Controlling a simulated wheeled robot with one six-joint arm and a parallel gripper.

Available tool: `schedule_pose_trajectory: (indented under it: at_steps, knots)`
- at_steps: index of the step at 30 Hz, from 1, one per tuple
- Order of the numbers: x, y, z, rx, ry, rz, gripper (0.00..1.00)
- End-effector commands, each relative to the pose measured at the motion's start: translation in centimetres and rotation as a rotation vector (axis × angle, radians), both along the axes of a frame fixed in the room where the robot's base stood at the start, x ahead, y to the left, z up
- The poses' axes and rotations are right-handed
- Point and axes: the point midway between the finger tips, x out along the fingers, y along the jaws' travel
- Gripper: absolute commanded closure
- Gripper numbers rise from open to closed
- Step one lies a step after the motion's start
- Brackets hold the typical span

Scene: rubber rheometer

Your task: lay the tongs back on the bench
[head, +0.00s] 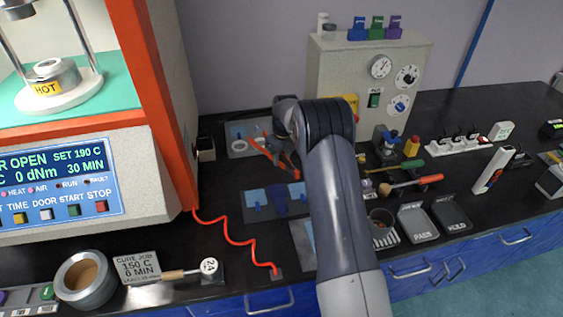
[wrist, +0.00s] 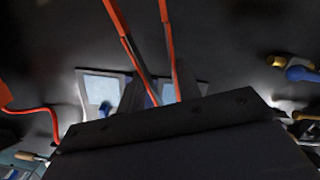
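The tongs, with orange-red arms, show in the head view (head: 262,149) beside the end of my arm, over the back of the black bench. In the wrist view the two orange arms of the tongs (wrist: 122,22) run from the top edge down to the dark body of my gripper (wrist: 170,125). Their lower parts are dark and pass behind that body. My arm hides most of the gripper in the head view, and its fingertips are hidden in both views. I cannot tell whether the fingers close on the tongs. The black bench (head: 225,208) lies below.
The rheometer (head: 70,185) stands left, with a coiled red cord (head: 232,236) beside it. A beige cabinet with dials (head: 335,75) stands behind my arm. Light-blue pads (head: 255,197) lie left of my arm. PASS and HOLD trays (head: 418,224) and tools lie to the right.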

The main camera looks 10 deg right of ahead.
Motion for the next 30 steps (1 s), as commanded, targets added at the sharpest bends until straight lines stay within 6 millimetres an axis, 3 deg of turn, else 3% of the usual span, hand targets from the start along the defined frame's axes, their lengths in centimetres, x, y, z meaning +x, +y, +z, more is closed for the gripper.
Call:
schedule_pose_trajectory:
  at_steps: [6,15,24,30]
  knots:
    - [-0.1,0.0,-2.8,0.0,0.002,0.0,0.7]
    - [0.0,0.0,-3.2,0.0,0.001,0.001,0.7]
    - [0.0,0.0,-3.1,0.0,0.001,0.001,0.45]
    - [0.0,0.0,-3.1,0.0,0.001,0.001,0.45]
